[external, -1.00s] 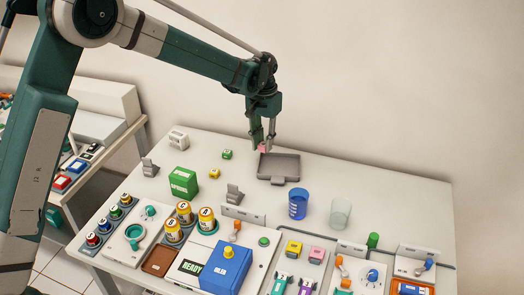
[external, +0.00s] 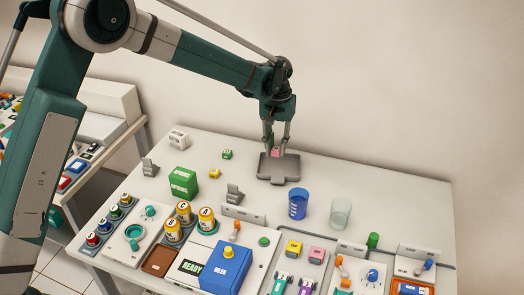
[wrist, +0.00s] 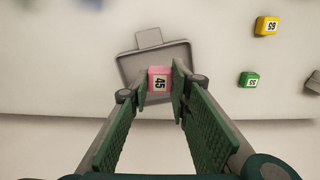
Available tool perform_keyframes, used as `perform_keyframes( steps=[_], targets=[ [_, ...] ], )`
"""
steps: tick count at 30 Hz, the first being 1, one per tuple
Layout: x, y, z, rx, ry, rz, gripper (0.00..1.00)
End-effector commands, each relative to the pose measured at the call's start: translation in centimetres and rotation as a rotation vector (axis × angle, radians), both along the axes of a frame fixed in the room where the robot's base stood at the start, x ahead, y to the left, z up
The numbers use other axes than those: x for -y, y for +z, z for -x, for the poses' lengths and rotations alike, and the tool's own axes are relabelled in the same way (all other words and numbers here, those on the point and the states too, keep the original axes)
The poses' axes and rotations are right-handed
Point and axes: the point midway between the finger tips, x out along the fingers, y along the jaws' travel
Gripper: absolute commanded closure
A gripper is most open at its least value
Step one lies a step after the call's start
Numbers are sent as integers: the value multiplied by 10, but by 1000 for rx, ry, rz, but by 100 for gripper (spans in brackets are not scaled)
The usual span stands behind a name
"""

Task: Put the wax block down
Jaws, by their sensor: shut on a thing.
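The pink wax block (wrist: 159,79), marked 45, sits between the fingertips of my gripper (wrist: 156,88) in the wrist view. It also shows as a small pink spot in the external view (external: 276,152). My gripper (external: 277,148) is shut on it, pointing down at the back edge of the grey tray (external: 292,178). I cannot tell whether the block touches the tray.
A green block (external: 227,154) and a yellow block (external: 215,174) lie left of the tray. A blue cup (external: 298,204) and a clear cup (external: 340,213) stand to its front right. The back right of the table is clear.

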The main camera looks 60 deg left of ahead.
Motion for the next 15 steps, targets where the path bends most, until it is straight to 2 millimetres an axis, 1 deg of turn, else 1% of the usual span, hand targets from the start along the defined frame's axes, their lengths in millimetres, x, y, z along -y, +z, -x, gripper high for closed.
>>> perform_keyframes(
  steps=[9,12,15],
  targets=[
    [0,-42,0,0,0,0,88],
    [0,-51,0,0,0,0,88],
    [0,-55,0,0,0,0,88]
  ],
)
